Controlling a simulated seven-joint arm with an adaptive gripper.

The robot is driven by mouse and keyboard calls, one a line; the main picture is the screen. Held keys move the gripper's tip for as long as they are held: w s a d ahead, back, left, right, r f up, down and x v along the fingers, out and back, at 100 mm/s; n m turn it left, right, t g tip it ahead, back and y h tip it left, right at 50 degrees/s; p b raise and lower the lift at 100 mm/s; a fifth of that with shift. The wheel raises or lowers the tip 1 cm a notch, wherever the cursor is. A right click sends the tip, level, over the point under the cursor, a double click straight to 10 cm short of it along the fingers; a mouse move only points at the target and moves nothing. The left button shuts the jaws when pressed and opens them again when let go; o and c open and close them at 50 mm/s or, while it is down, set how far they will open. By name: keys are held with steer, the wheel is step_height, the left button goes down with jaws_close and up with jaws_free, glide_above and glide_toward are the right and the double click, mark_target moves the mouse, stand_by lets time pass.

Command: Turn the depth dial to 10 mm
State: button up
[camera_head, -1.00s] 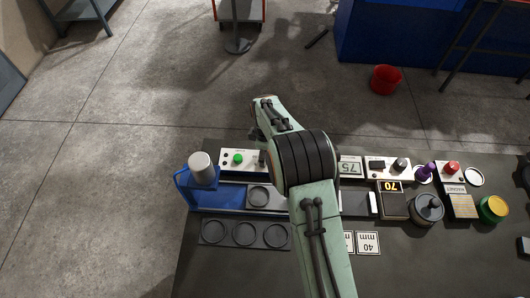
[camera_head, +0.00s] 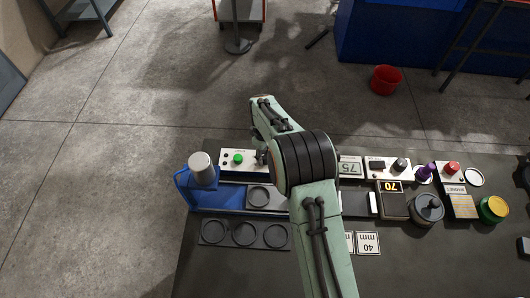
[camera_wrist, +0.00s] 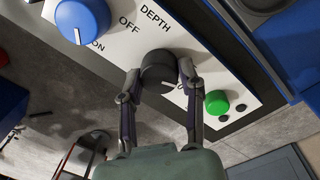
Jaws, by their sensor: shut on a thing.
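The depth dial (camera_wrist: 158,70) is a black round knob on a white panel (camera_wrist: 128,52), below the printed word DEPTH in the wrist view. My gripper (camera_wrist: 157,82) is shut on the dial, with one finger at each side of it. A small light mark shows near the dial's lower edge, beside part of a printed number; I cannot read the setting. In the head view my arm hides most of the dial and the gripper, and the panel (camera_head: 227,166) shows to their left.
A green button (camera_wrist: 217,102) stands close to the right finger, and a blue knob (camera_wrist: 82,20) by OFF and ON is at upper left. In the head view, a blue press frame (camera_head: 183,186) with a grey cylinder (camera_head: 202,168) stands left of my arm.

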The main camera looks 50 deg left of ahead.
steer(key=m, duration=0.6)
steer(key=shift+f+m, duration=0.1)
steer(key=shift+m, duration=0.3)
stand_by(0.4)
steer(key=o, duration=1.2)
steer(key=shift+c, duration=0.2)
step_height(320, 180, up, 12)
steer(key=shift+s+a, duration=0.2)
steer(key=shift+s, duration=0.1)
